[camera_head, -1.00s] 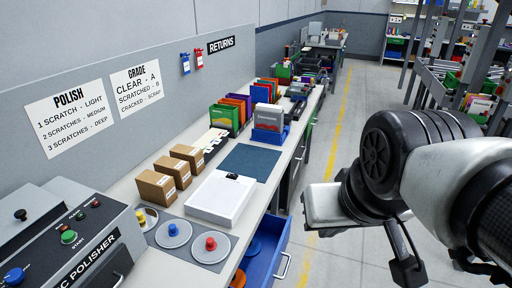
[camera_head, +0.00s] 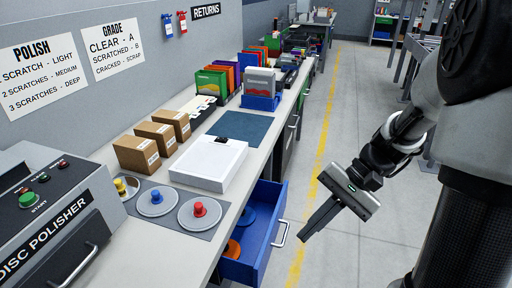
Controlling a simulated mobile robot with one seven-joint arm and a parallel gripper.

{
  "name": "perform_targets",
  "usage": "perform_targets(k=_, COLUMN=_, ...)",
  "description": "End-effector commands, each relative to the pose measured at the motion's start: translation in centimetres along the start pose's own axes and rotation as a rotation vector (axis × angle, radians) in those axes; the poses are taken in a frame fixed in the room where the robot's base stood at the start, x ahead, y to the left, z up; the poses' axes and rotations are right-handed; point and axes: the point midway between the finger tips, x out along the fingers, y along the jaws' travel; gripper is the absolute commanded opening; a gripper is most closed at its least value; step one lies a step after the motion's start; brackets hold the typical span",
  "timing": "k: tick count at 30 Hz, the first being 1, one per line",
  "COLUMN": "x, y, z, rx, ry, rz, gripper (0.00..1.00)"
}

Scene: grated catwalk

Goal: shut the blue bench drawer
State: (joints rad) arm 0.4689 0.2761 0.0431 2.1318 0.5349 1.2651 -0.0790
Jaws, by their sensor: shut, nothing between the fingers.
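The blue bench drawer (camera_head: 264,240) stands pulled out from the bench front, low in the middle of the head view. Its silver bar handle (camera_head: 281,234) is on its right-hand front face. A blue disc (camera_head: 246,216) and an orange disc (camera_head: 232,249) lie inside it. My gripper (camera_head: 304,237) is shut and empty. It points down and left, in the aisle to the right of the drawer, and its tip appears close to the handle in the picture. I cannot tell the exact gap between them.
The bench top (camera_head: 225,180) holds a white box (camera_head: 209,163), brown cartons (camera_head: 137,153), a mat with knobbed discs (camera_head: 199,211) and a disc polisher (camera_head: 50,225). A yellow line (camera_head: 313,190) runs along the grey floor. The aisle right of the bench is clear.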

Motion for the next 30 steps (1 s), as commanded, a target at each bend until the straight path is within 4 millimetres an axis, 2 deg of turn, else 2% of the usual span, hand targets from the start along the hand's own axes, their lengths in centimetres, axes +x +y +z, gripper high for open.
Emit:
perform_targets(k=1, x=2.2, y=1.8, z=-2.3, rx=0.1, ry=-0.066, rz=-0.067, gripper=0.0)
perform_targets(k=9, x=8.8, y=8.1, z=-10.7, rx=0.559, ry=-0.378, rz=-0.479, gripper=0.0)
perform_targets(k=15, x=12.3, y=12.2, z=-15.3, rx=0.791, ry=-0.548, rz=-0.755, gripper=0.0)
perform_targets(k=18, x=13.2, y=13.4, z=-16.5, rx=0.85, ry=-0.594, rz=-0.835, gripper=0.0)
perform_targets(k=22, x=13.7, y=13.8, z=-17.0, rx=0.881, ry=-0.62, rz=-0.881, gripper=0.0)
perform_targets(k=26, x=14.3, y=12.8, z=-16.9, rx=0.883, ry=-0.623, rz=-0.883, gripper=0.0)
perform_targets(k=30, x=15.7, y=10.7, z=-16.6, rx=0.883, ry=-0.623, rz=-0.879, gripper=0.0)
